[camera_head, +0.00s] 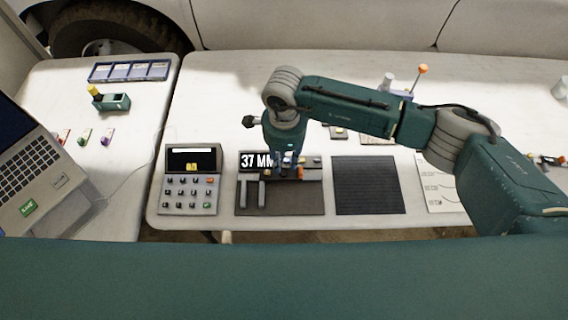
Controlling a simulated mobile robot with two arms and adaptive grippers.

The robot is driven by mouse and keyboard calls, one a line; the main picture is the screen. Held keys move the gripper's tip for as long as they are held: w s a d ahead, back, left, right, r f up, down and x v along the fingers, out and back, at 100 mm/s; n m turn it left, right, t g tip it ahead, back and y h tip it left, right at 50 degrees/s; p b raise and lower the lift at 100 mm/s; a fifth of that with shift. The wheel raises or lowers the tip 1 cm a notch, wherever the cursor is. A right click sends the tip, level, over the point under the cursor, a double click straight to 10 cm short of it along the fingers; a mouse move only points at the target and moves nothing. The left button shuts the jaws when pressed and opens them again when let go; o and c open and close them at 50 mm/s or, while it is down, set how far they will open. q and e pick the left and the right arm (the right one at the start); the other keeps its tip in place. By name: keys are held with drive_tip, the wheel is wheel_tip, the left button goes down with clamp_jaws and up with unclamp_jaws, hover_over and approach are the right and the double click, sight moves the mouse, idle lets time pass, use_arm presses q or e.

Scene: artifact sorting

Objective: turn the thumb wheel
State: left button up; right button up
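My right arm reaches in from the right, and its gripper (288,172) points down over a dark mat (310,205). The fingertips are small and dark against the device there, so I cannot tell whether they are open or shut. A black display reading "37 MM" (255,161) stands just left of the gripper. Two grey upright bars (251,194) show on the mat below the display. No thumb wheel can be made out; the gripper covers part of the device. My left gripper is not in view.
A keypad unit with a screen (190,180) stands left of the mat. A black ribbed mat (368,186) lies to the right, beside a printed sheet (435,184). A laptop (38,165) and a blue compartment tray (129,71) are at the left.

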sight(284, 172)
drive_tip(key=shift+w+f+p, duration=0.1)
drive_tip(key=shift+f+p, duration=0.35)
drive_tip(key=shift+f, duration=2.2)
clamp_jaws()
unclamp_jaws()
drive_tip(key=shift+r, duration=0.1)
wheel_tip(284, 172, up, 12)
drive_tip(key=shift+o, duration=0.2)
